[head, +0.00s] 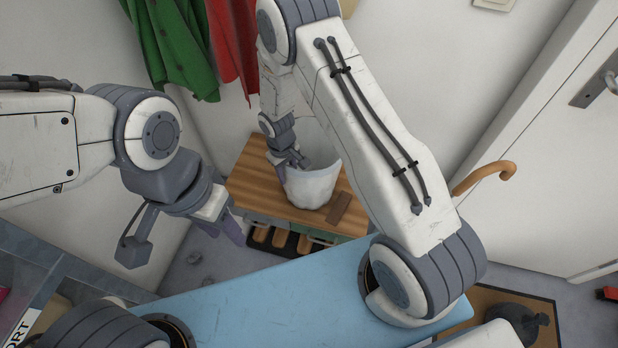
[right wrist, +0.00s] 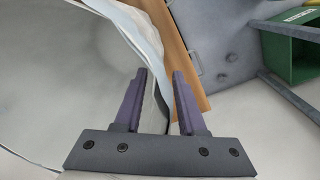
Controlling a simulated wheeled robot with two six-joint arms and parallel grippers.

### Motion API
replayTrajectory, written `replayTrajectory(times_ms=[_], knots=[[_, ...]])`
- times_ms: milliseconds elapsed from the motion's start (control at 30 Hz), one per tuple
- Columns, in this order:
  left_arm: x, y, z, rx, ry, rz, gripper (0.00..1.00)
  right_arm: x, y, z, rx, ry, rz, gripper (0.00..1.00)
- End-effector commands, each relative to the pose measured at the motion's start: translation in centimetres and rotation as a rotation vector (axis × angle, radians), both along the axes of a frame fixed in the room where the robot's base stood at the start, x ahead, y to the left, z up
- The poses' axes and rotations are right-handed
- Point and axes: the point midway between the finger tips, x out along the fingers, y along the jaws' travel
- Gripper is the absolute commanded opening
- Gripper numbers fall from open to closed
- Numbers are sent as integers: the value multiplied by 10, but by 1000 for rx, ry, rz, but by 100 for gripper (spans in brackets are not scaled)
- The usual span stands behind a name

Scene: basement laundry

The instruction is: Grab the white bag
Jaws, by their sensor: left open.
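The white bag (head: 312,190) stands upright and open on a wooden bench (head: 250,180) in the head view. My right gripper (head: 290,168) reaches down to its left side; my arm hides part of the bag. In the right wrist view my right gripper (right wrist: 160,80) has its two purple fingers apart. The bag's wall (right wrist: 70,70) fills the left of that view, and its edge runs down between the fingers; I cannot tell if they touch it. My left gripper (head: 235,228) is open and empty, left of the bench and clear of the bag.
A brown block (head: 340,207) lies on the bench beside the bag. Shoes (head: 281,238) stand under the bench. Green (head: 175,45) and red (head: 230,35) garments hang behind. A curved wooden handle (head: 485,175) stands near the door (head: 560,160) at right.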

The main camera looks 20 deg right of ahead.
Motion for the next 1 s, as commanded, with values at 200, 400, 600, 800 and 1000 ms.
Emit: replayTrajectory(times_ms=[200, 400, 600, 800, 1000], knots=[[0, 0, -1, 0, 0, 0, 42, 1, -1, -18, 0, -1, -1, 40], [0, 0, -1, 0, 0, 0, 42, 1, -1, -18, 0, -1, -1, 36], [0, 0, -1, 0, 0, 0, 42, 1, -1, -18, 0, -1, -1, 0], [0, 0, -1, 0, 0, 0, 42, 1, -1, -18, 0, -1, -1, 0], [0, 0, -1, 0, 0, 0, 42, 1, -1, -18, 0, -1, -1, 0]])
